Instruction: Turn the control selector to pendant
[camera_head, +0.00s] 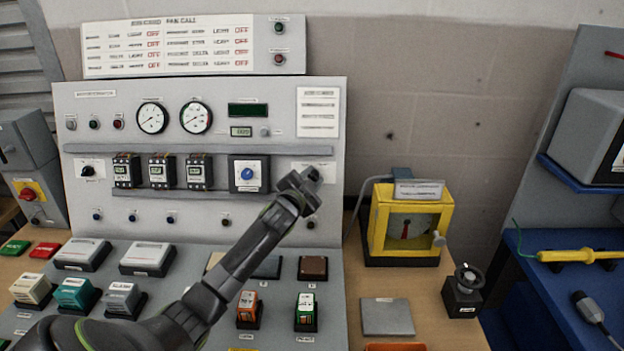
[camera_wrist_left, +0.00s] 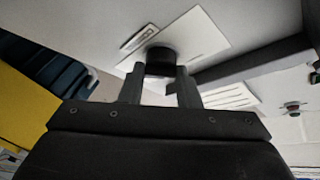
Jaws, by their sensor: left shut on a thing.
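The control selector is a black knob (camera_wrist_left: 160,56) on a white label plate (camera_wrist_left: 195,42), seen in the left wrist view. My left gripper (camera_wrist_left: 160,76) has a finger on each side of the knob and is shut on it. In the head view the left gripper (camera_head: 312,176) reaches the right side of the grey panel (camera_head: 210,225), in front of a white plate (camera_head: 325,166). The gripper hides the knob there, and I cannot read which position it points to. My right gripper is not in view.
A blue dial (camera_head: 247,173) sits left of the gripper, beside several breakers. A yellow-framed meter box (camera_head: 408,253) stands right of the panel. My left arm crosses above the sloping desk with labelled blocks. A black hand-wheel device (camera_head: 463,293) stands on the wooden table.

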